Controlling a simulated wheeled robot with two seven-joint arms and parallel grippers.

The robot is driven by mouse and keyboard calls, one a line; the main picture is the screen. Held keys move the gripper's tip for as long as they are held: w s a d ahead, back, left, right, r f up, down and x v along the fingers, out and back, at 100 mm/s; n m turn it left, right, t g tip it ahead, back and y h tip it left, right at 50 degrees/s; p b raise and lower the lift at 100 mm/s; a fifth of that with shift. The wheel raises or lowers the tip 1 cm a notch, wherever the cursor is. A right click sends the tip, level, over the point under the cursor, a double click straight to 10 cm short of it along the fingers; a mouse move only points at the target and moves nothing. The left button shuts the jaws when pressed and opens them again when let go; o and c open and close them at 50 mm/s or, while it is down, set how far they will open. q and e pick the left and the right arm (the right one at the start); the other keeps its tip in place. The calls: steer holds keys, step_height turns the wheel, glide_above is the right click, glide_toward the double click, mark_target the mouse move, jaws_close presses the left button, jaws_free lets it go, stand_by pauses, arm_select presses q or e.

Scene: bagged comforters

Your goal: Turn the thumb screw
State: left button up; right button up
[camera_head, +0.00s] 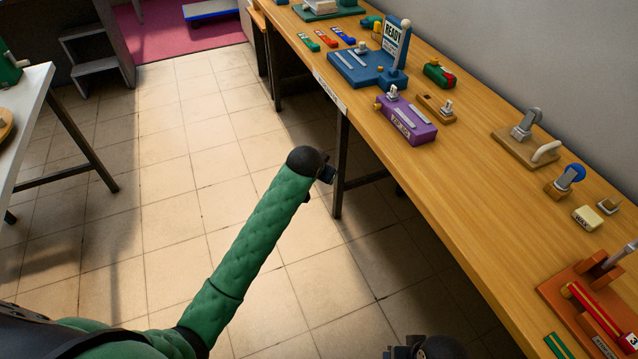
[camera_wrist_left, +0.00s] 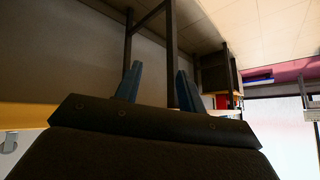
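I cannot tell for certain which part is the thumb screw. A purple block (camera_head: 407,119) with a label stands near the front edge of the bench and has a small yellow knob (camera_head: 378,105) at its left end. My left gripper (camera_head: 328,175) is beyond the bench's front edge, over the floor, apart from the block. In the left wrist view, its two blue fingers (camera_wrist_left: 158,88) are spread with nothing between them. Part of my right arm's dark end (camera_head: 425,348) shows at the bottom edge; its fingers cannot be made out.
The wooden bench (camera_head: 455,190) runs along the wall. It carries a blue fixture (camera_head: 362,70) with a READY sign (camera_head: 396,42), a wooden block with a metal clamp (camera_head: 527,138), a WAX block (camera_head: 587,219) and an orange-brown fixture (camera_head: 567,285).

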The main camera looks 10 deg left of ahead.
arm_select(q)
steer(key=shift+s+a+f, duration=0.2)
steer(key=shift+s+f, duration=1.3)
steer(key=shift+s, duration=0.15)
